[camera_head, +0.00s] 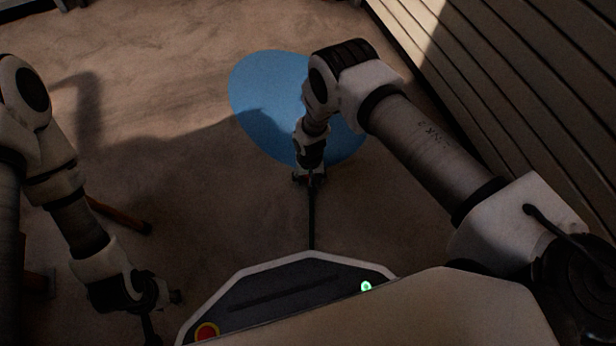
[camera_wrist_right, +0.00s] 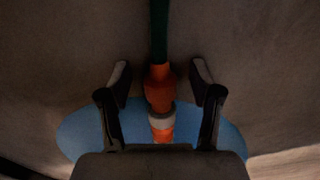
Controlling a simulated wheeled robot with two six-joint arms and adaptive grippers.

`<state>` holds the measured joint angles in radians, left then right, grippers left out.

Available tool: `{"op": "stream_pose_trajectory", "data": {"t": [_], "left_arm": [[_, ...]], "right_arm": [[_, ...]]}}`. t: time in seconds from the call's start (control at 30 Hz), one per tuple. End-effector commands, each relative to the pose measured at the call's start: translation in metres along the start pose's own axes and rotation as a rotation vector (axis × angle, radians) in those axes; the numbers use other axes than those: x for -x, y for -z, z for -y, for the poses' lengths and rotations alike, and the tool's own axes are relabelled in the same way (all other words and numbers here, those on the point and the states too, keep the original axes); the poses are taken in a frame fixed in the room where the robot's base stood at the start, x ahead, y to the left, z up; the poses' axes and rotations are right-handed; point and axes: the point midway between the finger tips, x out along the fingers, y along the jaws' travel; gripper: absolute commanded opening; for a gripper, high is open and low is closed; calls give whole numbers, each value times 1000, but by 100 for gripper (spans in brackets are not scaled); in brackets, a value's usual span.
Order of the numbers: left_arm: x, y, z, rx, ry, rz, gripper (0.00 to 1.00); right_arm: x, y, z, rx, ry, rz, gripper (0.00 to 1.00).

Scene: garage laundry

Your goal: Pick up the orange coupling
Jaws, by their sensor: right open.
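The orange coupling (camera_wrist_right: 159,88) shows in the right wrist view, with a dark hose running from its far end and a pale ring and a second orange part at its near end. My right gripper (camera_wrist_right: 160,75) is open, with one finger on each side of the coupling and visible gaps to both. In the head view the right gripper (camera_head: 309,178) hangs at the near edge of the blue disc, and the coupling cannot be made out there. My left gripper (camera_head: 162,300) is at the lower left, away from the coupling; its finger opening is unclear.
A blue round patch (camera_head: 262,100) lies on the brown floor (camera_head: 170,60). A dark hose (camera_head: 312,220) runs from below the right gripper toward my base. A slatted wall (camera_head: 500,80) stands at the right. A wooden leg (camera_head: 120,215) is near the left arm.

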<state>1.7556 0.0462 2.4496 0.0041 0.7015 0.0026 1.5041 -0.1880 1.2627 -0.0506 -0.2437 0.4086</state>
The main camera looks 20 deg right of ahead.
Motion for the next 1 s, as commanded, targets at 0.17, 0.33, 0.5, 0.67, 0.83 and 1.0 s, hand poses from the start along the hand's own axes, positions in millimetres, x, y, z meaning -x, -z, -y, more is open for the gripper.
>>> {"op": "stream_pose_trajectory", "data": {"t": [0.17, 0.33, 0.5, 0.67, 0.83, 1.0], "left_arm": [[0, 1, 0, 1, 0, -2, 40], [0, 1, 0, 1, 0, -1, 40], [0, 0, 0, 1, 0, -1, 40], [0, 0, 0, 1, 0, -1, 40], [4, 0, 0, 0, 0, 0, 40], [20, 0, 0, -2, 0, 1, 40]], "right_arm": [[-1, 1, 0, 0, 0, -1, 64], [-1, 0, 0, 1, 0, -1, 15], [-1, 0, 0, 1, 0, -1, 0], [-1, 1, 0, 1, 0, -2, 0], [4, 1, 0, 1, 0, -2, 0], [24, 1, 0, 1, 0, -2, 0]]}}
